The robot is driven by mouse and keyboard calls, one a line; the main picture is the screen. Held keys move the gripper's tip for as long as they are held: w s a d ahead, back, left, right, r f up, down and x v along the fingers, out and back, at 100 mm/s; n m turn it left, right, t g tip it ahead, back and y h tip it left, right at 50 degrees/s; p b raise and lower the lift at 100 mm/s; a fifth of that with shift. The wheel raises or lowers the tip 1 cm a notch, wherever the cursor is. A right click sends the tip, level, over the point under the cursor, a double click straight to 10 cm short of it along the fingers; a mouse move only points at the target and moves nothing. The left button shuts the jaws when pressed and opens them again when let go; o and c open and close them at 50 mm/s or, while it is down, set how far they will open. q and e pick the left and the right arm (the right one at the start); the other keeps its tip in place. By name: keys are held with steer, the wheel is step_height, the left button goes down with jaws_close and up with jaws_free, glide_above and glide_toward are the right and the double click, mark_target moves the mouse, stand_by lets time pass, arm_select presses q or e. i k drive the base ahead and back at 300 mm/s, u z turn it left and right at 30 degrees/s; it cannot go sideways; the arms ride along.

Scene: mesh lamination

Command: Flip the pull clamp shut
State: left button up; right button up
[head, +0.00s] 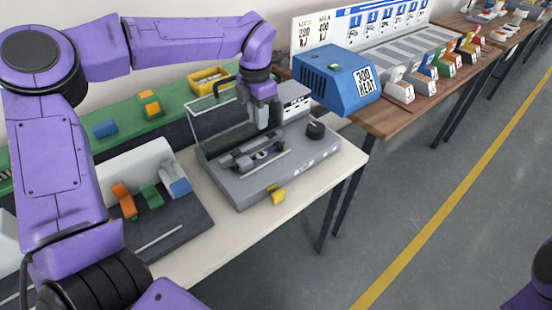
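A grey machine base (300,168) stands on the pale bench, with a clear-sided cover (215,122) at its back left. A small yellow part (278,195) sticks out at the base's front edge; it may be the pull clamp, but it is too small to tell its position. A dark mechanism with a rail (253,156) lies on top of the base. My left gripper (263,122) points down above the base, behind the dark mechanism and away from the yellow part. Its fingers are too small to tell open or shut. My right gripper is out of view.
A black knob (315,130) sits at the base's right. A blue box marked 300 HEAT (340,80) stands behind on the wooden table. A dark tray with coloured clamps (160,225) is at left. The bench front beside the base is clear.

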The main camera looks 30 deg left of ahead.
mark_target(278, 196)
steer(key=k, duration=2)
